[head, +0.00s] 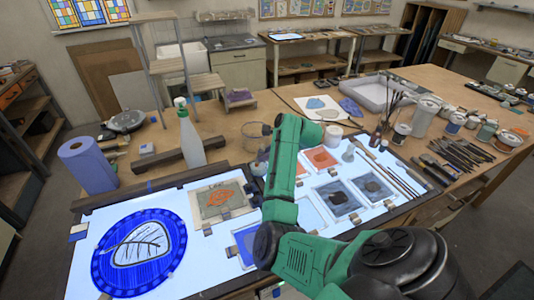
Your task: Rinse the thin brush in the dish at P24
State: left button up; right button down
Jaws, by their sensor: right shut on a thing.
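My right arm comes in from the lower right and rises over the middle of the light table. Its green links cover much of the right gripper (262,167), which shows only in small part beside the forearm, over the light table's back edge. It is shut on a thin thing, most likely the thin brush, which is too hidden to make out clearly. A clear glass dish (257,130) stands on the bench behind the gripper, partly behind the green arm. I cannot read a P24 mark, so I cannot tell whether this is that dish. My left gripper is not in view.
The lit table (190,272) carries a blue round glass painting (110,258) and several small panes. A spray bottle (190,138) and blue paper roll (88,167) stand at left. Jars, a brush pot (386,118) and loose tools (460,150) crowd the right.

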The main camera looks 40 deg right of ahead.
jog(key=shift+s+d, duration=0.1)
jog(key=shift+d, duration=0.2)
dwell(2.0)
notch_tip(320, 180, up, 8)
jog(key=s, duration=0.1)
jog(key=shift+s+a, duration=0.3)
jog(key=shift+a, duration=0.05)
dwell(0.5)
